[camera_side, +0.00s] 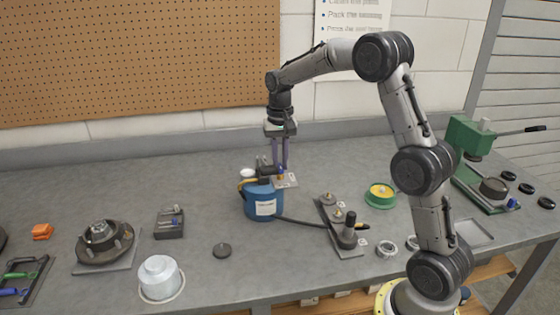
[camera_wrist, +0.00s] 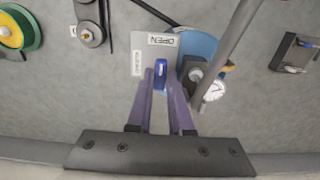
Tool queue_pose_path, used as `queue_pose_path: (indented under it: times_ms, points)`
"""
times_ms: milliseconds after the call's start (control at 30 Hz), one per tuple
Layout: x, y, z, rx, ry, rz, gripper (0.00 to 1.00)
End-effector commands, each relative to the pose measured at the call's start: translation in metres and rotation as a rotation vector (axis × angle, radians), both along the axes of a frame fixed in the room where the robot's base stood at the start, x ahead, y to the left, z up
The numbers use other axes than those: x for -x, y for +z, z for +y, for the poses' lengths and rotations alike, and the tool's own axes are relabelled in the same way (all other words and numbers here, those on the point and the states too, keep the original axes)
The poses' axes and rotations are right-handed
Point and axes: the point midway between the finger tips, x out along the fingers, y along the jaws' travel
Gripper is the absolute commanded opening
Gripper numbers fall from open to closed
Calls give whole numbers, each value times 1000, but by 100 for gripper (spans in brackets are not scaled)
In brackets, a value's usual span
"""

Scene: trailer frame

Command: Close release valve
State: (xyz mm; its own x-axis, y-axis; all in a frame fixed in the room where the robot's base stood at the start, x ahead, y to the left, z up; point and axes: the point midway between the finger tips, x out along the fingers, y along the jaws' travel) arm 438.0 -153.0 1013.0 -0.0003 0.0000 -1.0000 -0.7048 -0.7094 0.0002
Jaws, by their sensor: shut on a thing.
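A blue canister (camera_side: 263,205) with a white label stands on the bench, and its top also shows in the wrist view (camera_wrist: 198,45). Beside its top is a pale plate (camera_wrist: 145,45) that reads OPEN on one part, with smaller unreadable print on another. A small blue valve handle (camera_wrist: 160,70) sits at the plate. My gripper (camera_wrist: 160,80) points down with its purple fingers shut on this handle; in the side view the gripper (camera_side: 279,168) is just above the plate. The fingers hide part of the handle. A round gauge (camera_wrist: 214,91) is close to the right finger.
A dark hose (camera_side: 310,222) runs from the canister to a plate with posts (camera_side: 340,228). A green and yellow spool (camera_side: 380,194) lies to the right. A small dark tool holder (camera_side: 170,222) stands to the left. A grey bar crosses near the gauge in the wrist view.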

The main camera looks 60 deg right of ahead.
Motion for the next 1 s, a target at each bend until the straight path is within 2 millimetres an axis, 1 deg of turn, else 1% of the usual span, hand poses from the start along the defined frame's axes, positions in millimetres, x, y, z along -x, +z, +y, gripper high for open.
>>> queue_pose_path:
  times_ms: [167, 367, 1000]
  points:
    - [0, 1, 0, 0, 35, -1, 0]
    - [0, 1, 0, 1, 143, -2, 0]
    - [0, 1, 0, 2, 732, -2, 0]
